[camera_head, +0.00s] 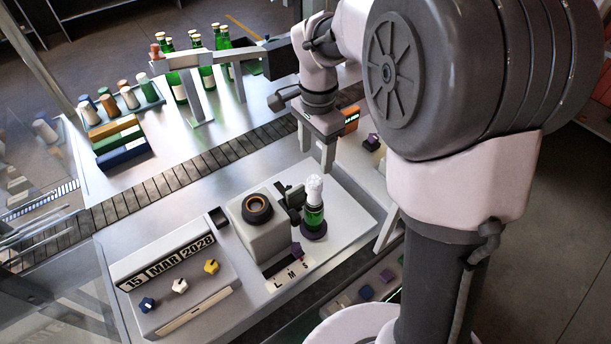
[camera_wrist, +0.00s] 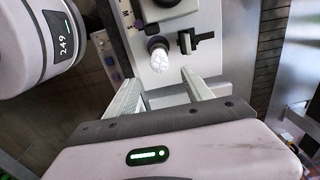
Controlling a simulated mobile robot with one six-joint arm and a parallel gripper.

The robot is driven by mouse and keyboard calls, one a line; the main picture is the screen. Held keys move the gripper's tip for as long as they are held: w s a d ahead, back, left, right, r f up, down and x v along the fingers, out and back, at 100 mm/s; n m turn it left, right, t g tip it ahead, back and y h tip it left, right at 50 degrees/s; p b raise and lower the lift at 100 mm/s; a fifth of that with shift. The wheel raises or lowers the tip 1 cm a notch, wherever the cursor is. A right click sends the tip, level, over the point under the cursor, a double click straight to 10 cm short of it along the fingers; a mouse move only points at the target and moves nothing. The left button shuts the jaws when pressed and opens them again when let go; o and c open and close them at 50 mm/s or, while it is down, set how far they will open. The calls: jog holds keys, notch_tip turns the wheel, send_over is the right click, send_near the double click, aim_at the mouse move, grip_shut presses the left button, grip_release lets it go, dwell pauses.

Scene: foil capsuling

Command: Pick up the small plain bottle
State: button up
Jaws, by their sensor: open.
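A green bottle (camera_head: 314,217) with a white, crinkled top stands upright on a dark round base on the light machine plate. In the wrist view its white top (camera_wrist: 159,60) shows just beyond the fingers, and its body is mostly hidden below. My gripper (camera_head: 316,155) is open and empty, above the bottle and apart from it. In the wrist view the two fingers of my gripper (camera_wrist: 161,80) point towards the bottle, one to each side. Several other green bottles (camera_head: 205,76) stand at the back; I cannot tell which bottle is the small plain one.
A grey block with a dark ring (camera_head: 257,208) and a dark clamp (camera_head: 291,196) stand close left of the bottle. A date panel (camera_head: 165,265) with knobs is at front left. A conveyor (camera_head: 180,173) runs behind. Coloured blocks (camera_head: 120,142) lie beyond it.

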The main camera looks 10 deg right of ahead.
aim_at(315, 189)
jog(key=f, duration=0.5)
jog(key=w+f, duration=0.1)
jog(key=f, duration=0.1)
jog(key=shift+a+f+b, duration=0.2)
jog(key=shift+f+b, duration=0.05)
jog(key=shift+b, duration=0.1)
jog(key=f, duration=0.1)
jog(key=s+f, duration=0.1)
jog(key=f, duration=0.1)
jog(key=shift+s+d+f, duration=0.25)
jog(key=shift+s, duration=0.05)
jog(key=shift+w+a+f, duration=0.1)
jog(key=shift+w+f, duration=0.05)
jog(key=shift+f, duration=0.45)
jog(key=shift+w+f, duration=0.15)
jog(key=shift+f, duration=0.4)
jog(key=shift+s+r, duration=0.1)
jog(key=shift+s, duration=0.05)
jog(key=shift+c, duration=1.1)
grip_shut()
